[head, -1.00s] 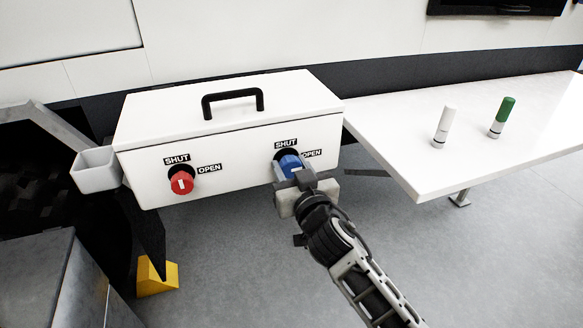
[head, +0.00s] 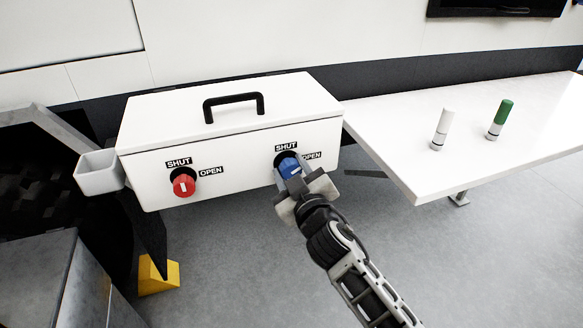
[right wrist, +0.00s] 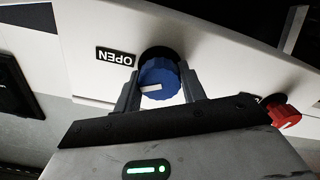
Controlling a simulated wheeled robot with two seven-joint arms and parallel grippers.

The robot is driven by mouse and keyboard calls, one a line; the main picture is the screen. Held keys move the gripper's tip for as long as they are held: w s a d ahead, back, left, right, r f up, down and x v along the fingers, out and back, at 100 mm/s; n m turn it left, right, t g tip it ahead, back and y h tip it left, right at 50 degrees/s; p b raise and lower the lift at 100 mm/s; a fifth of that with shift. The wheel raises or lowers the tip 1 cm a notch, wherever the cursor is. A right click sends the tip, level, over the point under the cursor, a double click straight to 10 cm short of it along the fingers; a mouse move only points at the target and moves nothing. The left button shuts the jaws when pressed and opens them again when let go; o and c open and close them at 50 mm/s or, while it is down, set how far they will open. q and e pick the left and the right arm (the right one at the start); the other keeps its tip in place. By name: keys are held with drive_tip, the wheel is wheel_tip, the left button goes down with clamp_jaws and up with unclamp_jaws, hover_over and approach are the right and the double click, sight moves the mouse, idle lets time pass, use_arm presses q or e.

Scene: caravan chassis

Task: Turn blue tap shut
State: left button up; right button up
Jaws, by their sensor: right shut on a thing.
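The blue tap (head: 287,164) is a round knob on the front of the white box (head: 220,140), at its right end. It has SHUT (head: 286,148) above it and OPEN (head: 312,155) to its right. My right gripper (head: 289,176) is shut on the knob, one finger on each side. In the right wrist view the blue tap (right wrist: 159,82) sits between the fingers, and its white mark points left, to the side of the upside-down OPEN label (right wrist: 115,56). The SHUT label is hidden there. My left gripper is out of view.
A red tap (head: 184,184) sits on the same front, further left, its white mark upright. The box has a black handle (head: 233,104) on top. A white shelf (head: 430,180) at the right bears a white cylinder (head: 441,130) and a green-topped one (head: 499,119).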

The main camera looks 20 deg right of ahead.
drive_tip(key=n+p, duration=0.1)
drive_tip(key=n, duration=0.5)
drive_tip(key=shift+n, duration=0.3)
drive_tip(key=n+p, duration=0.1)
drive_tip(key=n, duration=0.4)
drive_tip(key=shift+f+n, duration=0.1)
drive_tip(key=shift+n, duration=0.2)
drive_tip(key=o, duration=1)
drive_tip(key=shift+s, duration=0.1)
drive_tip(key=shift+s+d+b, duration=0.15)
drive_tip(key=shift+s+b, duration=0.45)
drive_tip(key=shift+s, duration=3.35)
drive_tip(key=shift+s+d+b, duration=0.1)
drive_tip(key=shift+s+b, duration=0.5)
drive_tip(key=shift+s, duration=3.35)
